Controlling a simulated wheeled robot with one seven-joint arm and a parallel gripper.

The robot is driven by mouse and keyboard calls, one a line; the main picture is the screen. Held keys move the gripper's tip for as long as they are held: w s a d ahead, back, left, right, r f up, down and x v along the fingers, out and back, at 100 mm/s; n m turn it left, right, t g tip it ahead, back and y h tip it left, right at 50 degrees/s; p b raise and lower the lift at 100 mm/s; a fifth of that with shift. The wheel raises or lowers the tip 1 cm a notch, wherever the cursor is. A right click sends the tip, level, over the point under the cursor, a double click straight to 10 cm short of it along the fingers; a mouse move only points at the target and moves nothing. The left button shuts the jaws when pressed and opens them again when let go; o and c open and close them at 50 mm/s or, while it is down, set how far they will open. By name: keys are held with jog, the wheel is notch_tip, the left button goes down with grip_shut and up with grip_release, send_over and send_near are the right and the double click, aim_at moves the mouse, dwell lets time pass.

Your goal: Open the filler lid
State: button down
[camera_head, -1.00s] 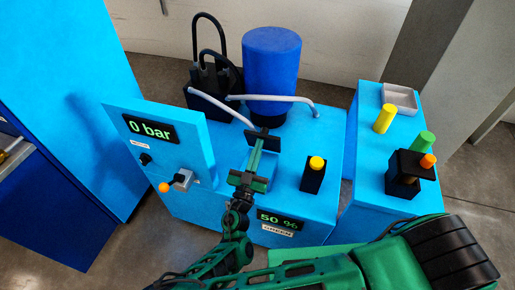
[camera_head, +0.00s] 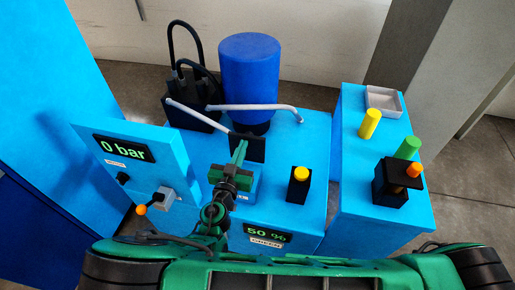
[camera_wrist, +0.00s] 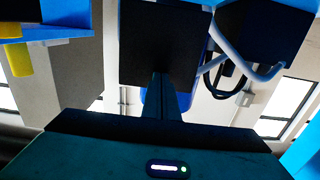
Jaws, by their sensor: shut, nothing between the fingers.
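The black square plate that looks like the filler lid (camera_head: 247,147) stands steeply tilted on the blue bath cabinet (camera_head: 315,210), in front of the dark blue cylinder. In the wrist view the lid (camera_wrist: 163,38) fills the upper middle. My gripper (camera_head: 240,152) is shut and empty, with its fingertips at the front face of the lid. In the wrist view the fingers (camera_wrist: 162,92) point at the lid's lower edge. I cannot tell whether they touch it. My gripper hides part of the cabinet top below the lid.
The dark blue cylinder (camera_head: 249,75) and grey pipes (camera_head: 262,107) stand close behind the lid. A black box with a yellow button (camera_head: 300,174) is to the right. The left panel reads 0 bar (camera_head: 122,149). A side cabinet (camera_head: 383,220) carries coloured cylinders and a grey tray (camera_head: 384,100).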

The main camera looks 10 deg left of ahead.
jog(key=shift+w+d+r+g, duration=0.1)
jog(key=shift+w+d+g, duration=0.05)
jog(key=shift+w+g, duration=0.45)
jog(key=shift+w+d+r+g, duration=0.1)
jog(key=shift+w+g, duration=0.4)
jog(key=shift+w, duration=0.05)
